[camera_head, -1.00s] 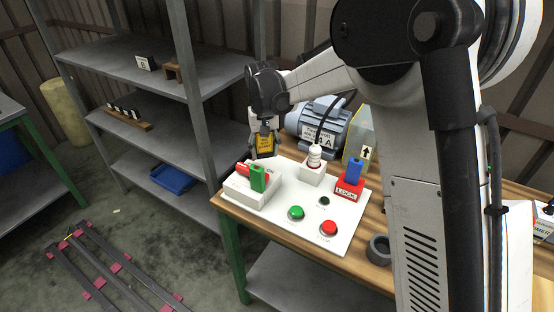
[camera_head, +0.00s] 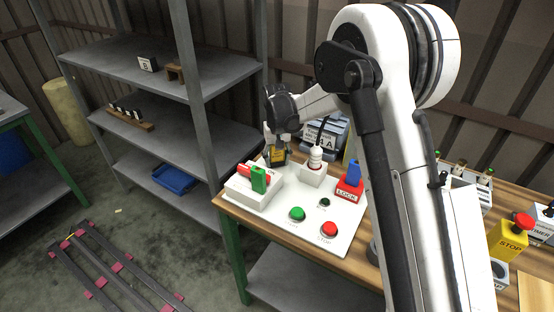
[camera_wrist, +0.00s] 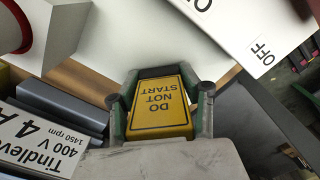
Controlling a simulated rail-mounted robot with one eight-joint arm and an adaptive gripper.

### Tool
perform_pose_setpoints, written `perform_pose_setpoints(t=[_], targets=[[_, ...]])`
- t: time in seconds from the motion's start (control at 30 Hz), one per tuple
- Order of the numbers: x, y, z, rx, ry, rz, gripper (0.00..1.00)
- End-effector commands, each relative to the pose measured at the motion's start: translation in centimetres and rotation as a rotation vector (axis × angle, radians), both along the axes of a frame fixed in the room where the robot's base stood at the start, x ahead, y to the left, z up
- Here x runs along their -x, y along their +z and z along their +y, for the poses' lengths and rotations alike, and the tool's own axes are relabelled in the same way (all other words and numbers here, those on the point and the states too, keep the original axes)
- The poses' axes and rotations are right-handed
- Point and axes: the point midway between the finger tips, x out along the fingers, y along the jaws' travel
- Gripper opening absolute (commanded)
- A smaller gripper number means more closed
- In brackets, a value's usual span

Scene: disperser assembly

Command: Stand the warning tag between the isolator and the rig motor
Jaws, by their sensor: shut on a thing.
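The yellow warning tag (camera_wrist: 160,104) reads "DO NOT START" in the wrist view and sits between the fingers of my gripper (camera_wrist: 160,95). In the head view my gripper (camera_head: 276,148) is shut on the tag (camera_head: 277,157), low behind the isolator. The isolator (camera_head: 253,186), a white box with red and green parts, stands at the panel's left; its ON/OFF face (camera_wrist: 235,30) shows at upper right in the wrist view. The blue-grey rig motor (camera_head: 335,128) is behind, partly hidden by my arm; its label plate (camera_wrist: 35,135) shows at lower left in the wrist view. I cannot tell whether the tag touches the table.
The white panel (camera_head: 290,225) carries a white pilot fitting (camera_head: 315,160), a red lock block with a blue part (camera_head: 350,182), and green (camera_head: 297,214) and red (camera_head: 329,230) buttons. A yellow stop box (camera_head: 508,238) stands at right. A grey shelf (camera_head: 150,125) stands at left.

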Motion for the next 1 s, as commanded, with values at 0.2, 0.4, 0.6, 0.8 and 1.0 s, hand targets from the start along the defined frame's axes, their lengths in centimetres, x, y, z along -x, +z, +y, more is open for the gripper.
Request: perform_pose_setpoints(t=[0.2, 0.4, 0.6, 0.8, 1.0], targets=[[0.0, -0.4, 0.0, 0.000, 0.000, 0.000, 0.12], [0.0, -0.3, 0.0, 0.000, 0.000, 0.000, 0.58], [0.0, -0.3, 0.0, 0.000, 0.000, 0.000, 0.58], [0.0, 0.6, 0.0, 0.000, 0.000, 0.000, 0.58], [0.0, 4.2, 0.0, 0.000, 0.000, 0.000, 0.58]])
